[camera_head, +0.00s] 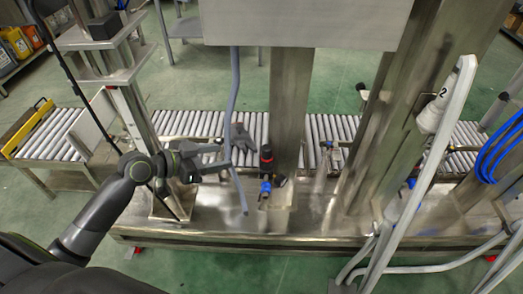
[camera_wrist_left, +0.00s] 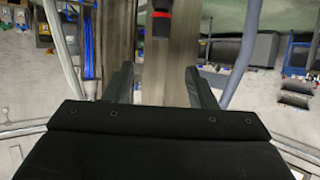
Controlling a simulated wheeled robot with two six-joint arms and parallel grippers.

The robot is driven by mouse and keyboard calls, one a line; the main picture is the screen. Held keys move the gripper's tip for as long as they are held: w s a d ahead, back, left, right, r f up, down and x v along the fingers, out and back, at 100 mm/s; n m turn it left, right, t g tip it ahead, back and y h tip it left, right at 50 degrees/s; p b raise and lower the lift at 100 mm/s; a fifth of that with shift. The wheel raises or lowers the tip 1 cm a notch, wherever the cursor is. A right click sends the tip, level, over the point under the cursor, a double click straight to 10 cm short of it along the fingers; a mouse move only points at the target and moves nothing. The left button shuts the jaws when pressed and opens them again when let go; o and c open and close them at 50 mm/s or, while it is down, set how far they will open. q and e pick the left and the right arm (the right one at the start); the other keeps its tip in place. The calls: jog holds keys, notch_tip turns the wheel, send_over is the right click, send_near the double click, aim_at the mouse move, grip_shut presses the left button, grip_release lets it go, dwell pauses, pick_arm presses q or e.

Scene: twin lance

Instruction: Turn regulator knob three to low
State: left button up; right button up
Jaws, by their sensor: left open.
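A black regulator knob with a red ring (camera_head: 266,155) stands above a blue fitting (camera_head: 265,187) in front of the middle steel post. I see no number on it. The knob also shows in the left wrist view (camera_wrist_left: 161,17), at the top centre, beyond the fingertips and roughly between their lines. My left gripper (camera_head: 224,156) is open and empty, to the left of the knob and apart from it. Its two spread fingers show in the left wrist view (camera_wrist_left: 160,82). My right gripper is not in view.
The steel post (camera_head: 289,100) stands close behind the knob. A roller conveyor (camera_head: 185,123) runs behind. A pale lance marked 2 (camera_head: 437,108) slants at right.

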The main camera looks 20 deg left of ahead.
aim_at(263, 150)
pick_arm(q)
jog(key=x, duration=1.4)
jog(key=shift+w+d+f+b, duration=0.15)
jog(key=shift+d+f+b, duration=0.05)
jog(key=shift+b, duration=0.15)
jog(key=shift+w+d+f, duration=0.2)
jog(key=shift+w+d, duration=0.05)
jog(key=shift+w, duration=0.1)
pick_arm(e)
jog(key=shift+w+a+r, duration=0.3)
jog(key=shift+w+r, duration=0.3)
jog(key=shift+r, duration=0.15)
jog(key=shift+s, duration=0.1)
pick_arm(q)
jog(key=shift+c, duration=0.6)
jog(key=c, duration=0.9)
jog(key=shift+o, duration=0.2)
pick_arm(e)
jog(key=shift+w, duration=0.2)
pick_arm(q)
jog(key=shift+r, duration=0.1)
